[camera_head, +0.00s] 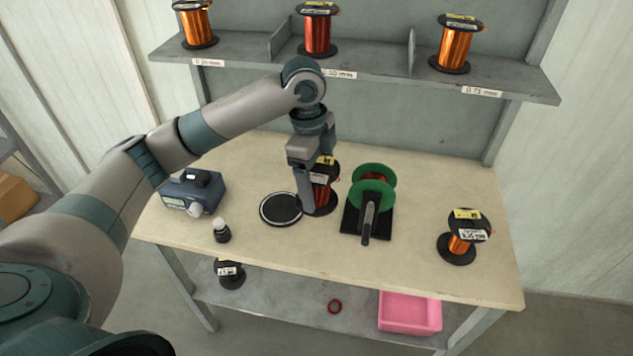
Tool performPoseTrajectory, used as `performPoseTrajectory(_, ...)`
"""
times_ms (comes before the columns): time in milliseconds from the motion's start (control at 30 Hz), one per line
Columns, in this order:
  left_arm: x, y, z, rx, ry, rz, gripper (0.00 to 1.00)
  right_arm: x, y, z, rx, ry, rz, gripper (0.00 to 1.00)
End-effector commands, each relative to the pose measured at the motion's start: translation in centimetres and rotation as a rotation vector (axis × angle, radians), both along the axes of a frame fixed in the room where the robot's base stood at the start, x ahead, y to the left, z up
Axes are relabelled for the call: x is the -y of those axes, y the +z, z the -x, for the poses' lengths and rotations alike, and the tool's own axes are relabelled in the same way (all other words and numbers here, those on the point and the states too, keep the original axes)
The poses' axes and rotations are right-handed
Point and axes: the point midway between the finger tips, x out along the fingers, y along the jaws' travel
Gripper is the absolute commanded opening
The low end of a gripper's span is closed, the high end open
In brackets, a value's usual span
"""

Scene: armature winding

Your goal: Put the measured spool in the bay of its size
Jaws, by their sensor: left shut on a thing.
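My left gripper (306,192) reaches down from above and is shut on a copper spool with black flanges (325,190) and a yellow label on top. The shelf (380,66) above has three bays, each with a copper spool: left (198,27), middle (317,33) and right (456,46). Labels on its front edge mark sizes; the right one seems to read 0.71 mm. Another spool (462,238) stands at the table's right. My right gripper is not visible.
A green reel on a black stand (372,186) is close right of the held spool. A blue device (193,192) and a small black bottle (221,231) are at left.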

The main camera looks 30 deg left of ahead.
Motion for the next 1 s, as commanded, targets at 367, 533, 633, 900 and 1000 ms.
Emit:
performPoseTrajectory(367, 0.0, 0.1, -0.1, 0.002, 0.000, 0.002, 0.25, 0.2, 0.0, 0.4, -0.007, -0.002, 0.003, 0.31)
performPoseTrajectory(533, 0.0, 0.2, -0.1, 0.002, 0.005, 0.001, 0.25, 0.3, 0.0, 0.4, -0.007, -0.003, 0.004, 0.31)
performPoseTrajectory(633, 0.1, 0.3, 0.0, 0.002, 0.021, 0.000, 0.25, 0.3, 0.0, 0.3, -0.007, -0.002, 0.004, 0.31)
performPoseTrajectory(900, 0.7, 1.3, 0.4, 0.001, 0.164, -0.008, 0.25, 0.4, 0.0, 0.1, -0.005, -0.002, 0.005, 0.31)
performPoseTrajectory(1000, 1.1, 1.8, 0.7, -0.002, 0.252, -0.012, 0.25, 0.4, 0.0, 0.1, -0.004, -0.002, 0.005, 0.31)
